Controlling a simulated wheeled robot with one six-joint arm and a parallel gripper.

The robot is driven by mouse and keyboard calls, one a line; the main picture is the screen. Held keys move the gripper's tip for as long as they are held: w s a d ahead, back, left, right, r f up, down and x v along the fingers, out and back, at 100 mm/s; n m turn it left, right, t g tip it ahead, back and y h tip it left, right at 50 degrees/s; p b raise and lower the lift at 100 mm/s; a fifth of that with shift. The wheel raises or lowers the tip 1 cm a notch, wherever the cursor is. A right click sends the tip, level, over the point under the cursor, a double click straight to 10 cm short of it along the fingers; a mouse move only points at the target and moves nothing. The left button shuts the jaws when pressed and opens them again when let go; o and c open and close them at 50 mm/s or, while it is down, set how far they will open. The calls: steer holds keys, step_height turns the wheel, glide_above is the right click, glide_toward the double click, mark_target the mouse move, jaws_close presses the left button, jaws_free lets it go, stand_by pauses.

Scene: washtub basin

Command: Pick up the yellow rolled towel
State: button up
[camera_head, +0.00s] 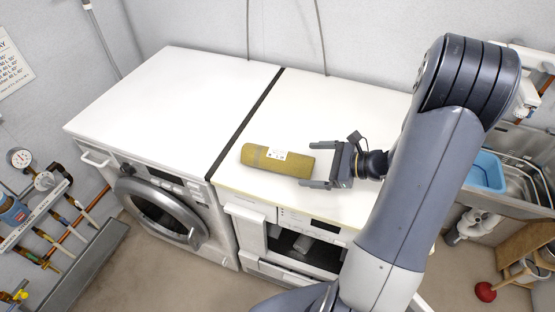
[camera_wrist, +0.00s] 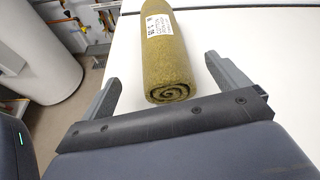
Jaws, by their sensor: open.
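The yellow rolled towel (camera_head: 277,160) lies on its side on the white top of the right-hand machine, near its front edge. A white label is on its upper side. My gripper (camera_head: 312,165) is open, its two fingers pointing left toward the towel's right end. In the wrist view the towel (camera_wrist: 168,55) shows its spiral end facing me. That end sits between or just ahead of the open fingers of my gripper (camera_wrist: 160,82); I cannot tell whether they touch it.
A white front-loading washer (camera_head: 170,100) stands left, with a dark gap between the two tops. A sink with a blue basin (camera_head: 486,172) is at the right. The wall is behind. The machine top (camera_head: 330,105) behind the towel is clear.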

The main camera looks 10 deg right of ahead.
mark_target(296, 164)
steer(key=shift+f+p+x, duration=0.2)
steer(key=shift+p+x, duration=0.35)
steer(key=shift+x, duration=2.25)
steer(key=shift+d, duration=0.15)
steer(key=shift+c, duration=0.5)
steer(key=c, duration=1)
